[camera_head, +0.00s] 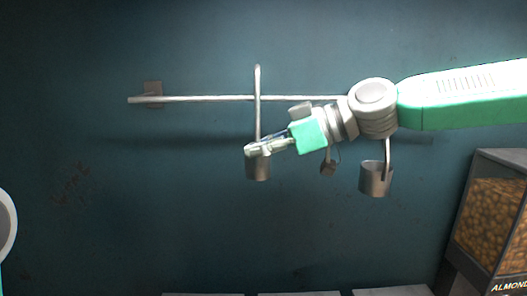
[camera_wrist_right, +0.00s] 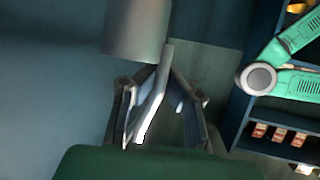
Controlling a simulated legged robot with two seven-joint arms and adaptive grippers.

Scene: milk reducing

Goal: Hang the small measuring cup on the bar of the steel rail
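A metal measuring cup (camera_head: 257,168) with a long upright handle is at the middle of the head view. The handle's top rises above the steel rail (camera_head: 195,99) and crosses in front of it in the picture; I cannot tell whether it touches the bar. My right gripper (camera_head: 252,151) is at the handle just above the cup. In the right wrist view, the cup (camera_wrist_right: 137,28) is at the top and its handle passes between my closed-in right fingers (camera_wrist_right: 160,80). My left gripper is not in view.
A smaller cup (camera_head: 327,167) and a larger cup (camera_head: 376,180) hang to the right, partly behind my right arm. A bin of almonds (camera_head: 494,215) stands at the lower right. The rail's left stretch is bare. Shelves with small packages (camera_wrist_right: 280,133) show in the wrist view.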

